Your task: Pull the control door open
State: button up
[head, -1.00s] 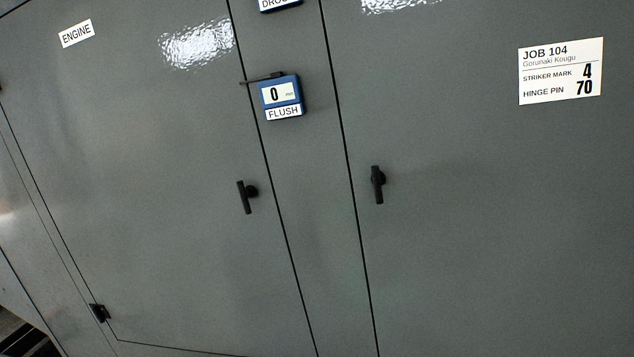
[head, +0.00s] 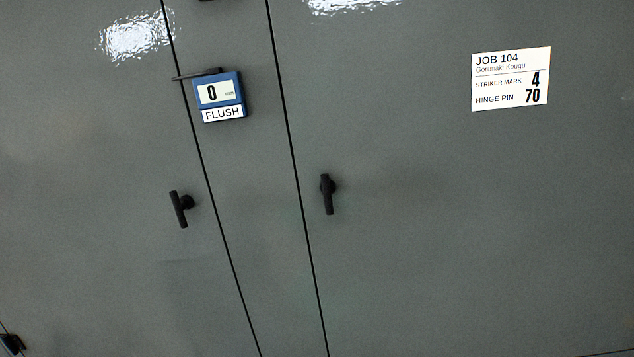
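Two grey doors show in the head view, parted by a narrow grey centre strip. The right door (head: 450,240) carries a black T-shaped handle (head: 328,194) near its left edge and a white job card. The left door (head: 90,180) has a similar black handle (head: 181,209) near its right edge. No label reading "control" shows on either door. Both doors look shut, with thin dark seams along the strip. My gripper is not in view.
A blue gauge (head: 219,95) reading 0, marked FLUSH, sits on the centre strip, its thin dark arm reaching over the left seam. The job card (head: 510,79) reads striker mark 4, hinge pin 70. A black hinge (head: 12,343) shows at lower left.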

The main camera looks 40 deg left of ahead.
aim_at(477, 156)
jog(key=z, duration=0.05)
jog(key=i, duration=0.9)
jog(key=u, duration=1.2)
